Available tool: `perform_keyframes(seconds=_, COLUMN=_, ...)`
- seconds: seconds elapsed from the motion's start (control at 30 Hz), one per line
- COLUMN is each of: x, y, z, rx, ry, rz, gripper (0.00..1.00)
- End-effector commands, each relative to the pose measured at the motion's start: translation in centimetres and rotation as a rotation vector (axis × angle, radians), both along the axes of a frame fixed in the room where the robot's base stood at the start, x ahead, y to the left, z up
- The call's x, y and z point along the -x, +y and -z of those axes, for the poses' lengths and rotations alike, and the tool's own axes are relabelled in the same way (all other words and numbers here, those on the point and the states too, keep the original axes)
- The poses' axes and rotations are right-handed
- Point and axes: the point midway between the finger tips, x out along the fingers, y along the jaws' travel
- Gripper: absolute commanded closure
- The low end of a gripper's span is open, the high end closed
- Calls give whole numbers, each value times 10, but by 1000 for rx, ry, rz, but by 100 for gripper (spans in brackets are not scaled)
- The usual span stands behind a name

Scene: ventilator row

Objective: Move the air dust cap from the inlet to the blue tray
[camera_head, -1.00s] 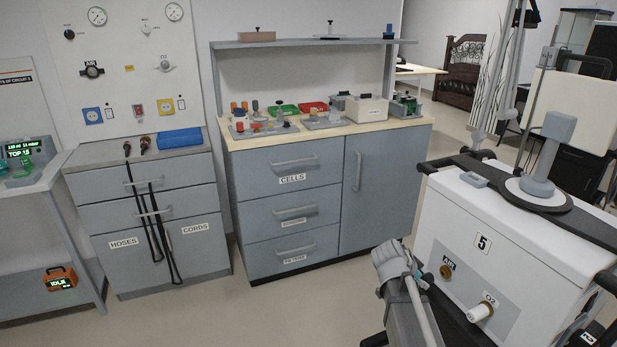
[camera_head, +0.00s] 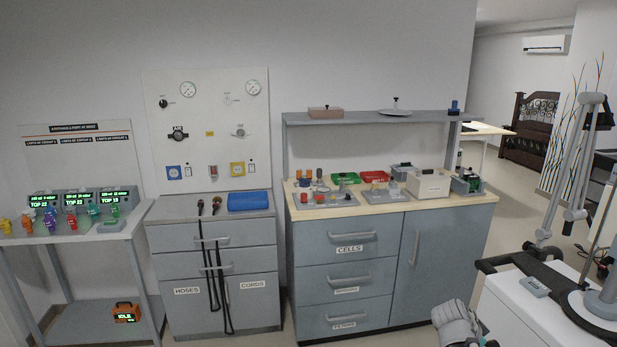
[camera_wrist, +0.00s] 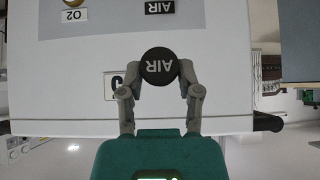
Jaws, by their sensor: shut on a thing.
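My gripper (camera_wrist: 160,75) is shut on the round black air dust cap (camera_wrist: 158,65), marked AIR, in the wrist view. The cap is held in front of a white machine side and looks apart from it. The blue tray (camera_head: 249,201) lies on the grey drawer cabinet in the head view, left of centre. In the head view only a grey piece of my arm (camera_head: 456,325) shows at the lower edge; the gripper and cap are hidden there. The AIR label (camera_wrist: 158,7) shows upside down at the top of the wrist view; its inlet is out of frame.
Two dark hoses (camera_head: 216,265) hang over the drawer cabinet (camera_head: 174,314) front. A wooden-topped cabinet (camera_head: 349,235) with trays and boxes stands to its right. The white ventilator (camera_head: 525,310) is at lower right. A side bench (camera_head: 85,238) with monitors stands left.

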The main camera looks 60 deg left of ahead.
Motion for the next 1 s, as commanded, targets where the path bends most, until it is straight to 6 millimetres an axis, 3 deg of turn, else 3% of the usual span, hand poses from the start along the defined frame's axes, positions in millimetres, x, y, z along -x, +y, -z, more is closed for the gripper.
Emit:
perform_keyframes(seconds=0.03, x=0, y=0, z=-18, rx=0, ry=0, rz=0, gripper=100)
perform_keyframes(seconds=0.5, x=0, y=0, z=-95, rx=0, ry=0, rz=0, gripper=100)
perform_keyframes(seconds=0.7, x=0, y=0, z=-112, rx=0, ry=0, rz=0, gripper=100)
perform_keyframes(seconds=1.0, x=0, y=0, z=-116, rx=0, ry=0, rz=0, gripper=100)
